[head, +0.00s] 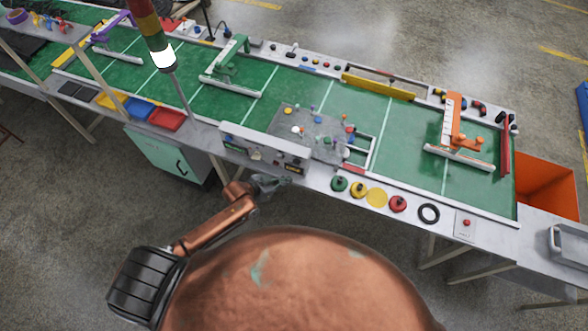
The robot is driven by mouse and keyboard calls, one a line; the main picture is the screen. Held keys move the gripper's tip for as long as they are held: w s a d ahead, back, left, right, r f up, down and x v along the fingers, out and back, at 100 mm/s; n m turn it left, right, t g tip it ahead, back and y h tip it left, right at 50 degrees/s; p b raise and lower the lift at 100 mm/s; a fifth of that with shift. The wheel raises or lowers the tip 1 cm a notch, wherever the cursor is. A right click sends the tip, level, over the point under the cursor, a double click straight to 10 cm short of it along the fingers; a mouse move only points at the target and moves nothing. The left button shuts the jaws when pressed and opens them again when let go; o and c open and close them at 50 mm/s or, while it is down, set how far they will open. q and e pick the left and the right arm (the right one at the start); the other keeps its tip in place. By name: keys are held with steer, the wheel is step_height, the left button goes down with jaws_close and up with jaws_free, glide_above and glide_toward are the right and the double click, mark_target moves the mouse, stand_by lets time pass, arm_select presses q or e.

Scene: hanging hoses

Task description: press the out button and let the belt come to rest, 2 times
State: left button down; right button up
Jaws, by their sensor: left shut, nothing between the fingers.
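The green belt (300,88) with white cross lines runs from upper left to lower right. A grey control panel (236,137) with small knobs and displays stands on its near edge; I cannot read its labels or tell which button is the out button. A white box with a red button (466,223) sits at the near right edge. My left gripper (284,181) is shut and empty, just in front of the control panel's lower edge; whether it touches the panel is unclear. My right gripper is out of view.
Green, yellow and red round buttons (398,203) and a black ring (429,213) lie along the near edge. A grey plate with small coloured parts (318,128) is on the belt behind the panel. An orange bin (548,185) stands at the right end. A striped signal pole (150,30) rises upper left.

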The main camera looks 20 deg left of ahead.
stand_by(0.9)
arm_select(q)
steer(key=s+a+f+n+g+y+b, duration=0.1)
steer(key=s+a+f+n+y+b, duration=0.3)
steer(key=f, duration=0.9)
steer(key=s+a+f+m+b, duration=0.15)
steer(key=s+a+f, duration=0.35)
steer(key=a+f, duration=0.5)
steer(key=s+a+f+n+g+y+b, duration=0.2)
steer(key=s+f+g+b, duration=0.15)
steer(key=s+f, duration=1.3)
steer(key=s+f+g+b, duration=0.1)
steer(key=s+f, duration=0.3)
steer(key=s, duration=0.3)
steer(key=s+d+f+g+b, duration=0.1)
steer(key=s+f, duration=0.3)
steer(key=s, duration=0.4)
steer(key=s+d+f+n+g+b, duration=0.1)
steer(key=s+f, duration=0.3)
steer(key=s, duration=0.4)
steer(key=shift+s+d+f+y+b, duration=0.15)
steer(key=shift+s+f+y+b, duration=0.15)
steer(key=shift+b, duration=0.25)
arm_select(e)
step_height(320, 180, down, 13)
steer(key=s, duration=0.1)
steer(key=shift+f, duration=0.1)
